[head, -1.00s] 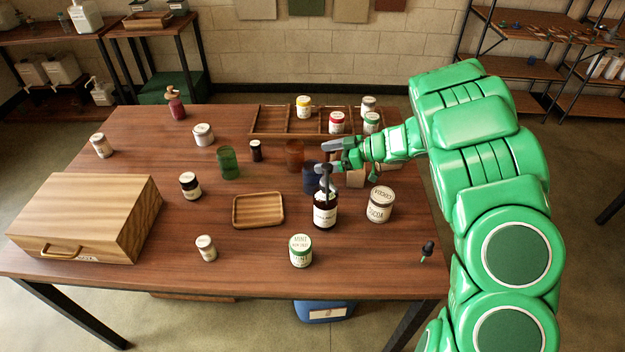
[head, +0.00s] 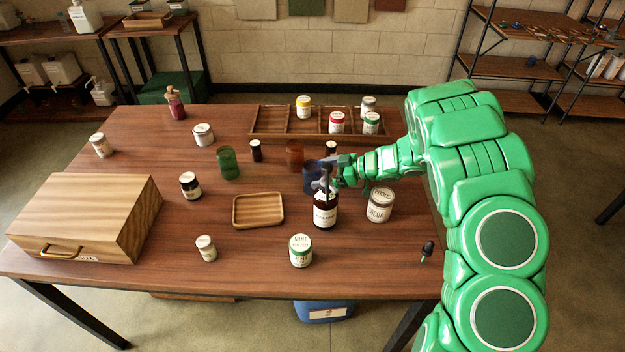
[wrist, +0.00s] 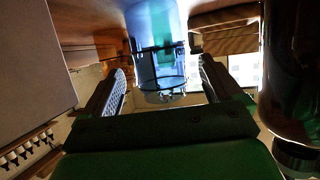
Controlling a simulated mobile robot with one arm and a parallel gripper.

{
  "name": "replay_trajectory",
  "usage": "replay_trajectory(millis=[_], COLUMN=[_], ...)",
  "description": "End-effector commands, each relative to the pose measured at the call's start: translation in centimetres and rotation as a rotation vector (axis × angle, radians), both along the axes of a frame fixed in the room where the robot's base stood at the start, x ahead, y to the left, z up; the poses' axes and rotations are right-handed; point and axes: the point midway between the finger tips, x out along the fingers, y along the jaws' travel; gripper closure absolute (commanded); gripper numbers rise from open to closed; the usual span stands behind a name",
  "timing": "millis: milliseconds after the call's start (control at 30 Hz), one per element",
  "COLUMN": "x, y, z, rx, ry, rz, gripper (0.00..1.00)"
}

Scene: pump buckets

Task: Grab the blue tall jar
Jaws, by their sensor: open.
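The blue tall jar (head: 309,180) stands on the table behind the dark pump bottle (head: 325,212), which hides part of it in the head view. In the wrist view the jar (wrist: 157,40) is see-through blue and sits straight ahead, its end lying between the two finger tips or just beyond them. My gripper (head: 326,170) is open, at the right side of the jar in the head view. In the wrist view its fingers (wrist: 162,82) spread to either side of the jar, with a visible gap on each side.
A dark glossy object, probably the pump bottle, stands close on the right in the wrist view (wrist: 290,70). A cocoa jar (head: 380,206) is right of it. An amber cup (head: 295,153) is behind the blue jar. A wooden tray (head: 258,222) lies left.

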Motion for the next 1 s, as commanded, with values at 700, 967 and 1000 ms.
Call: replay_trajectory(millis=[700, 967, 1000], x=[0.7, 0.7, 0.7], y=[3.6, 3.6, 3.6], z=[-1.5, -1.5, -1.5], rx=[0.000, 0.000, 0.000], ry=[0.001, 0.001, 0.001], rz=[0.000, 0.000, 0.000], gripper=[0.26, 0.66, 0.72])
